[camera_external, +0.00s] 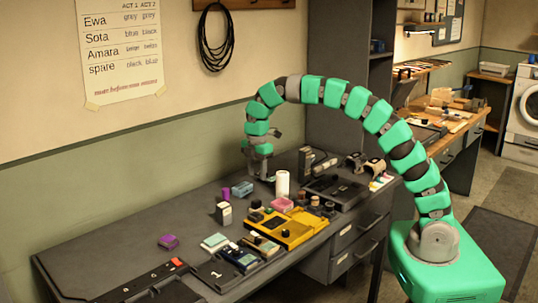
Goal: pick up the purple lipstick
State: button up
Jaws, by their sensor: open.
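Two purple things show on the grey desk (110,238). A small upright purple piece (226,194) stands just behind a pale and dark upright block (224,213). A purple block (168,241) lies nearer the front left, alone. At this size I cannot tell which of them is the lipstick. My gripper (262,174) points down over the back of the desk, near the wall. It is open, and I see nothing held in it. It is to the right of both purple things, and its fingertips are small and hard to make out.
A white cylinder (282,184) and a blue box (242,189) stand close to my gripper. A yellow case (286,229), a pink-topped box (283,205) and dark palettes crowd the middle and right. The desk's back left is clear.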

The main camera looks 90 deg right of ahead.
jog(key=w+a+r+m+t, duration=0.1)
jog(key=a+r+t, duration=0.2)
jog(key=a+r, duration=0.35)
jog(key=a+r+m+t+h, duration=0.15)
jog(key=a+r, duration=0.25)
jog(key=r, duration=0.6)
jog(key=w+a+r+m+t, duration=0.1)
jog(key=a+r+m+t, duration=0.15)
jog(key=a+r, duration=0.45)
jog(key=s+a+r+m+t, duration=0.2)
jog(key=s+a+r+t, duration=0.2)
jog(key=r, duration=0.7)
jog(key=s+a+r+m+t+y, duration=0.1)
jog(key=s+a+r+t, duration=0.3)
jog(key=r, duration=0.8)
jog(key=s+a, duration=0.2)
jog(key=s, duration=0.2)
jog(key=shift+s+m, duration=0.2)
jog(key=shift+m, duration=0.2)
jog(key=shift+o, duration=0.9)
jog(key=shift+s+a+r+y, duration=0.2)
jog(key=shift+s+r+y, duration=0.05)
jog(key=shift+s+r, duration=0.05)
